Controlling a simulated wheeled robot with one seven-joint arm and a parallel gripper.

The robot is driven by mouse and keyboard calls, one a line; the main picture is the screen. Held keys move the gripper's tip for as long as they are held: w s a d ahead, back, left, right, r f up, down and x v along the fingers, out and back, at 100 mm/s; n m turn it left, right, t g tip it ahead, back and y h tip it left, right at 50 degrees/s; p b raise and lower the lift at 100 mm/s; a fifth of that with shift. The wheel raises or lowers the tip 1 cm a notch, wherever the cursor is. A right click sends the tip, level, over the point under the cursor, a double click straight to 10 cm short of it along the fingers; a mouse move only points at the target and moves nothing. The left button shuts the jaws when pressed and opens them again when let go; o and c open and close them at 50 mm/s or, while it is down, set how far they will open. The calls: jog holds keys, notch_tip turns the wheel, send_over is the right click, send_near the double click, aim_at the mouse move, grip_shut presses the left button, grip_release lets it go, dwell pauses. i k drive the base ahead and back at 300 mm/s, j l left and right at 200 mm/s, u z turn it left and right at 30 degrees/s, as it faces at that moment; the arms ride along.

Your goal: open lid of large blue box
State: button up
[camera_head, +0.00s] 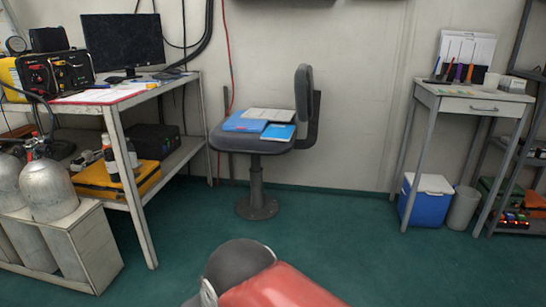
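A blue box (426,206) with a white lid (431,184) stands on the green floor at the right, under the small grey table. Its lid looks shut. The box's left side is close to a table leg, and part of its right side is next to a bin. A red and dark grey part of my own arm shows at the bottom middle, well apart from the box. My gripper is not in view.
A small table (473,94) with a drawer stands over the box. A grey bin (463,208) is right of it, then a shelf rack. A chair (250,138) bearing folders stands mid-back. Gas cylinders (48,190) and a workbench are at left. The middle floor is clear.

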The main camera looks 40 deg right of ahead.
aim_at(435, 183)
jog(key=z, duration=2.5)
jog(key=i+u, duration=0.2)
jog(key=i, duration=2.15)
jog(key=i+j, duration=0.1)
jog(key=i, duration=0.15)
